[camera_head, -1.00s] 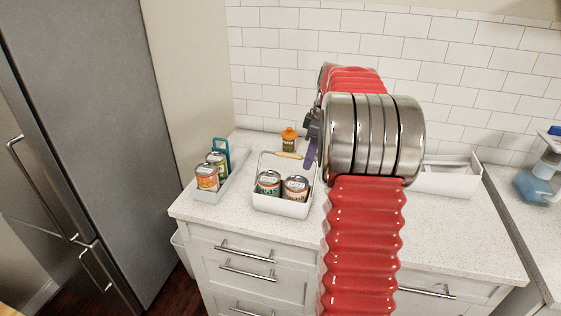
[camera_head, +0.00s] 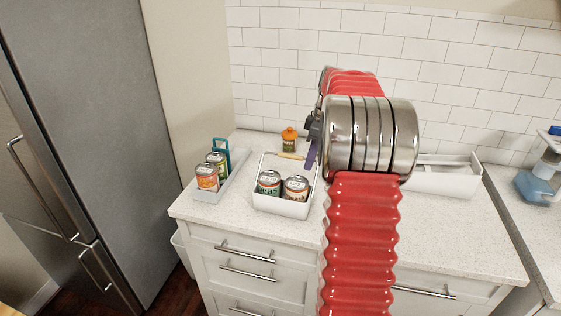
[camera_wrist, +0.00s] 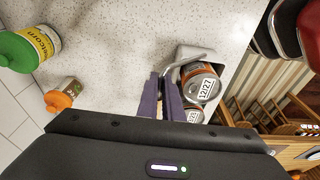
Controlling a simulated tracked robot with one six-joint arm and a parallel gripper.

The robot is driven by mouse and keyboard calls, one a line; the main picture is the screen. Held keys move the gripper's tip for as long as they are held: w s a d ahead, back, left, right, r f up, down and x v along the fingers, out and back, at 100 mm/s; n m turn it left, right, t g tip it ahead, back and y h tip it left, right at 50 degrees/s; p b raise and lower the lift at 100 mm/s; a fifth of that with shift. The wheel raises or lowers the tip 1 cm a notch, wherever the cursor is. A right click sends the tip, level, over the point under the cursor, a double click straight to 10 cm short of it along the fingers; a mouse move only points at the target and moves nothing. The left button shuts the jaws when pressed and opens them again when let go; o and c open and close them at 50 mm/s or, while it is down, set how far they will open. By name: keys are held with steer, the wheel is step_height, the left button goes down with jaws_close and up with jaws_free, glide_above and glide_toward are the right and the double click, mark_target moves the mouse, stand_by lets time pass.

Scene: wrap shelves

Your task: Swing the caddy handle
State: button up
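The white caddy (camera_head: 284,207) stands on the counter with two cans (camera_head: 269,183) (camera_head: 295,188) in it. Its handle with a light wooden grip (camera_head: 291,156) is raised towards the back of the caddy. My gripper (camera_head: 311,153) has purple fingers beside the right end of the grip; contact is unclear. In the wrist view the two fingers (camera_wrist: 161,88) lie close together with a narrow gap, next to the pale bent handle (camera_wrist: 190,53). A can lid marked 12/27 (camera_wrist: 205,87) shows right of them.
A grey caddy (camera_head: 208,196) with two cans and a teal handle stands left. An orange-capped jar (camera_head: 289,141) is behind the white caddy. A green-capped container (camera_wrist: 30,48) shows in the wrist view. A white tray (camera_head: 447,183) lies right, partly behind my arm.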

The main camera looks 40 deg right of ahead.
steer(key=shift+d, duration=0.1)
steer(key=shift+w+d+f, duration=0.35)
steer(key=shift+d+f, duration=0.05)
steer(key=shift+f, duration=0.3)
steer(key=o, duration=0.4)
steer(key=shift+r, duration=0.15)
steer(key=shift+r, duration=3.35)
